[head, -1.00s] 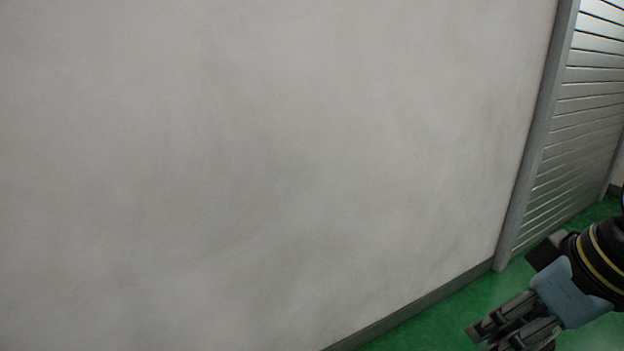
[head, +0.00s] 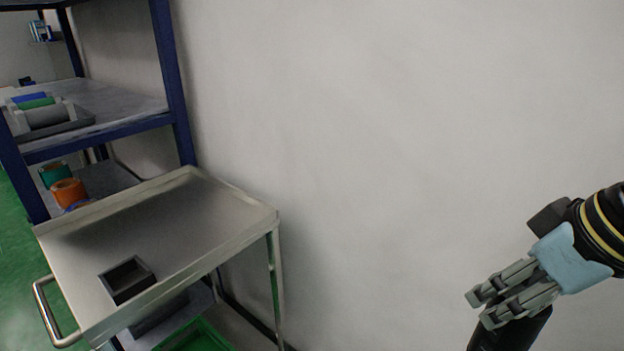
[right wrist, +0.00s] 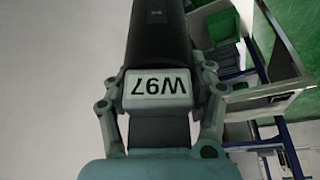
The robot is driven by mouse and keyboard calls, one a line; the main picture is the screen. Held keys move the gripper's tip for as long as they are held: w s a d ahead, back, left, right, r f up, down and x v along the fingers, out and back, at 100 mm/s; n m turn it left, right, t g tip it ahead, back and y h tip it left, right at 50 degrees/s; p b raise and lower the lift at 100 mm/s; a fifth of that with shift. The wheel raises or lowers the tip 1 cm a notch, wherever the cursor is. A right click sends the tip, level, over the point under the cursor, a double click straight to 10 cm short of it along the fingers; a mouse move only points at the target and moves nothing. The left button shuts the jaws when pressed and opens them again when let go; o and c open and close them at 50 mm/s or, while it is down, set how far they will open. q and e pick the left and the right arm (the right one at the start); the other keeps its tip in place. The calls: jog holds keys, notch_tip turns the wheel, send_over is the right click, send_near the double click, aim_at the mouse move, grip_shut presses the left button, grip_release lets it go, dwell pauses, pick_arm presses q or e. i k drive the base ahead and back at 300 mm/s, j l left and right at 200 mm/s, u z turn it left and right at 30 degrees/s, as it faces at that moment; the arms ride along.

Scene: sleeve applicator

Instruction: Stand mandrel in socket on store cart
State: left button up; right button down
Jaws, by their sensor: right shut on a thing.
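My right gripper (head: 492,308) is at the lower right of the head view, shut on the dark mandrel (head: 512,335), which hangs below the fingers and runs out of the picture. In the right wrist view the mandrel (right wrist: 160,35) shows as a black cylinder with a pale block marked W97 (right wrist: 157,88) between the fingers. The store cart (head: 215,215) stands at the left of the head view, well apart from the gripper. The square dark socket (head: 127,279) sits on the cart's top near its front left; it looks empty. My left gripper is not in view.
A blue-framed shelf (head: 178,95) stands behind the cart at the left, with rolls on it. A green crate (head: 195,338) is on the cart's lower level. The cart has a handle (head: 45,310) at its left. A plain wall (head: 400,130) fills the right side.

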aim_at(130, 286)
jog(key=i+l+u, duration=0.1)
jog(key=u, duration=0.35)
jog(key=l+u, duration=0.15)
jog(key=u, duration=0.3)
jog(key=l+u, duration=0.2)
jog(key=u, duration=0.25)
jog(key=l+u, duration=0.2)
jog(key=u, duration=0.25)
jog(key=l+u, duration=0.2)
jog(key=u, duration=0.25)
